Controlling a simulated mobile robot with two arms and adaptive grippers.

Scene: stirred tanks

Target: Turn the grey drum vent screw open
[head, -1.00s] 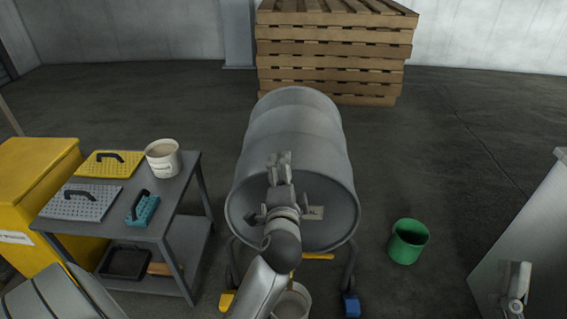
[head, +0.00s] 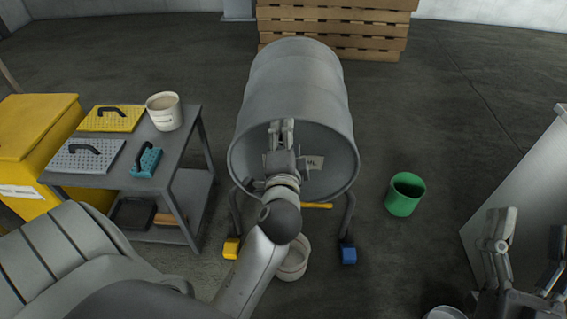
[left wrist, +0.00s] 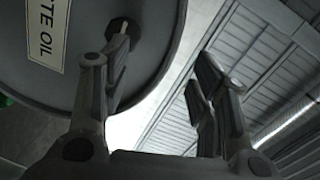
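The grey drum (head: 295,80) lies on its side in a cradle, with its flat end and a white label facing me. The left wrist view shows part of that end (left wrist: 85,100), the label (left wrist: 48,30) and a dark fitting (left wrist: 125,27), which looks like the vent screw. My left gripper (head: 281,135) is at the upper part of the drum end. In the left wrist view my left gripper (left wrist: 160,65) has its fingers apart with nothing between them. One finger overlaps the fitting; I cannot tell whether they touch. My right gripper (head: 527,250) is open and empty at the lower right.
A bucket (head: 293,262) stands below the drum, partly behind my left arm. A green bucket (head: 406,194) stands to the right. A cart (head: 180,150) with pads and a white tub (head: 164,111) is left, beside a yellow bin (head: 35,130). Pallets (head: 335,30) stand behind.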

